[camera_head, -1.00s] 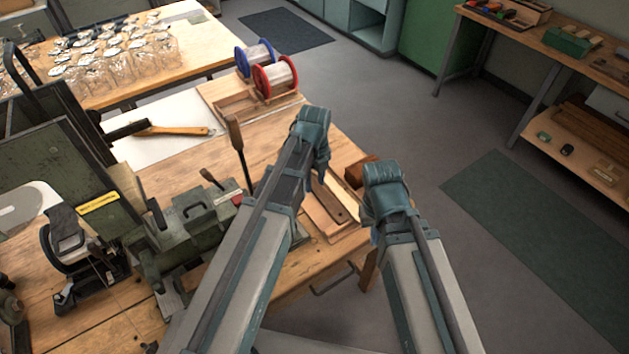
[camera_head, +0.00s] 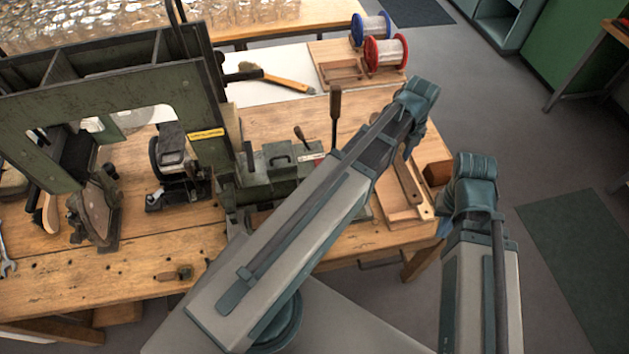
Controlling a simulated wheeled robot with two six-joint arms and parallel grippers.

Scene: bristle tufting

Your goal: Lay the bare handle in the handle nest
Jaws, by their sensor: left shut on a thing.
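A bare brown wooden handle (camera_head: 408,185) with a small hole near its front end shows beside the shallow pale wooden tray (camera_head: 398,216) at the bench's right end. Its far end is hidden behind my left arm. My left gripper (camera_head: 412,145) is at that hidden end, shut on the handle, its fingertips mostly covered by my arm. I cannot tell whether the handle touches the tray. The handle nest cannot be made out for sure; the green bench machine (camera_head: 270,172) is partly behind my left arm. My right gripper is hidden below my right arm, right of the bench.
A dark brown block (camera_head: 437,173) is right of the tray. An upright wooden-handled lever (camera_head: 335,116) stands by the machine. A brush (camera_head: 280,80) lies on a white sheet. Blue (camera_head: 371,29) and red (camera_head: 385,53) spools stand behind.

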